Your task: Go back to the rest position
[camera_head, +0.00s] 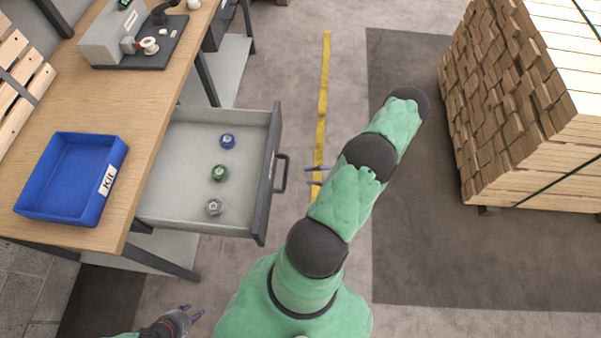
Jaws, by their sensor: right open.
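My left gripper (196,312) is at the bottom left edge, below the open drawer. Its two purple fingers look apart, with nothing between them. The arm reaches up and to the right over the floor.
An open grey drawer (240,118) holds a blue (228,141), a green (220,173) and a grey part (214,207). A blue Kit bin (66,213) stands on the wooden bench (112,100). A stack of timber (530,180) is at right; the floor between is clear.

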